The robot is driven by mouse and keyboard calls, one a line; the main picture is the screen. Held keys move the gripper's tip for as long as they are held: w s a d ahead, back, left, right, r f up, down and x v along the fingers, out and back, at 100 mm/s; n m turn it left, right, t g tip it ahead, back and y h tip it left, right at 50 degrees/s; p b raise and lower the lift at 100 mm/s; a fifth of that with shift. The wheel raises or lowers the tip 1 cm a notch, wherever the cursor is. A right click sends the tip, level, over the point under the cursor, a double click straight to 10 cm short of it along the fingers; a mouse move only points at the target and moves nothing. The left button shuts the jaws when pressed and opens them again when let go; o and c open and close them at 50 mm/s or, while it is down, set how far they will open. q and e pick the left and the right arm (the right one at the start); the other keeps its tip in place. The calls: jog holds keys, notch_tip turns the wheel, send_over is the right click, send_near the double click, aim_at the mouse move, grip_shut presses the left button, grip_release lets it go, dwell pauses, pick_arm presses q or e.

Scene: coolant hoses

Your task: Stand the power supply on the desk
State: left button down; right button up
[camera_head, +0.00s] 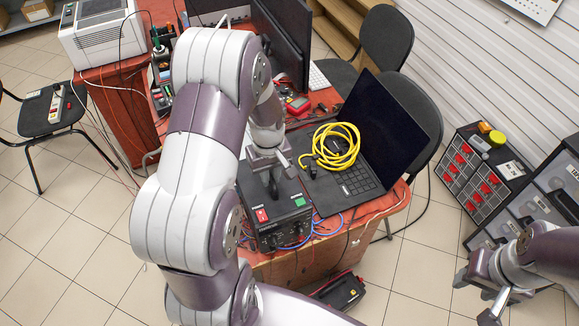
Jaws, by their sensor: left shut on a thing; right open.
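The power supply (282,232) is a black box with a red switch, a green label and knobs on its front. It is upright at the front corner of the red desk (372,221), to the left of the laptop. My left gripper (274,180) is above it, shut on its top handle; my arm hides part of the box. I cannot tell whether its base touches the desk. My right gripper (484,296) is open and empty, off to the right over the floor.
A black laptop (392,135) carries a coiled yellow hose (337,146). Blue cables (327,229) lie beside the power supply. A monitor (284,40) and a red multimeter (298,104) are behind. Chairs (387,38) and drawer cabinets (470,172) stand around the desk. A toolbox (340,291) sits on the floor.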

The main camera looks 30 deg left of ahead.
aim_at(272, 197)
pick_arm(q)
jog(key=shift+a+f, duration=0.3)
jog(key=shift+a, duration=0.5)
jog(key=shift+f+p, duration=0.55)
jog(key=shift+f, duration=1.55)
jog(key=c, duration=1.5)
grip_release()
jog(key=shift+s+f, duration=0.15)
jog(key=o, duration=0.4)
jog(key=shift+d, duration=0.1)
